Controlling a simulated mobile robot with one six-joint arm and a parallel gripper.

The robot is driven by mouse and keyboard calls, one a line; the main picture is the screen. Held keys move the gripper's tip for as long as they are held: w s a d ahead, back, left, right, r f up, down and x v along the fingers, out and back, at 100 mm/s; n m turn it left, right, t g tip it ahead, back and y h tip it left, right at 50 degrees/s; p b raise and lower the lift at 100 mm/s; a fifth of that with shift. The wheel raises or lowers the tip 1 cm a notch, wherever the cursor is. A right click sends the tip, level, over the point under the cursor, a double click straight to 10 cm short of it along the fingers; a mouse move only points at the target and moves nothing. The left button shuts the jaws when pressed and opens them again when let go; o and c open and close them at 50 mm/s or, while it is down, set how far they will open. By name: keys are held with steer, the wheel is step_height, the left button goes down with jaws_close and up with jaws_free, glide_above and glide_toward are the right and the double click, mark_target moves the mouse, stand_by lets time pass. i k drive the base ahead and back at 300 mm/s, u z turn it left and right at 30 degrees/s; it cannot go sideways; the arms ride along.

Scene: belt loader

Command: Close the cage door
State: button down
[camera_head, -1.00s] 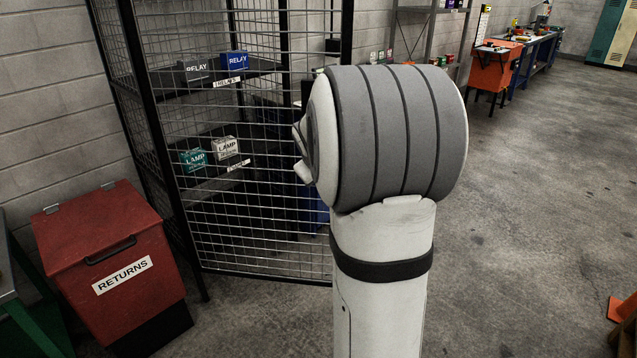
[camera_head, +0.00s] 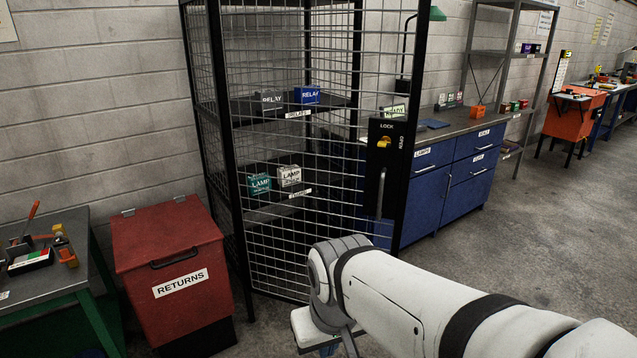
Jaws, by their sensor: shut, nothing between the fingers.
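The cage (camera_head: 213,110) is a black frame with wire mesh at the centre left. Its mesh door (camera_head: 335,150) hangs from the left front post. The door stands swung out: its bottom edge slopes toward me while the shelf edges slope away. Near its free edge is a black lock plate (camera_head: 386,130) marked LOCK and OPEN, with a yellow knob (camera_head: 384,142) and a long upright handle (camera_head: 381,192) below. My gripper (camera_head: 325,346) is low in front of the door, mostly cut off by the bottom edge. It is shut and empty, apart from the handle.
Relay boxes (camera_head: 307,95) and lamp boxes (camera_head: 289,176) sit on the cage shelves. A red returns bin (camera_head: 170,245) stands at the left, beside a green-legged workbench (camera_head: 70,285). A blue cabinet (camera_head: 470,185) stands behind the door's free edge. The floor at right is open.

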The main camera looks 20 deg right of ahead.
mark_target(388, 173)
steer(key=k, duration=1.2)
steer(key=z, duration=0.35)
steer(key=i, duration=0.6)
steer(key=z, duration=0.6)
steer(key=i, duration=1.5)
steer(key=u, duration=0.8)
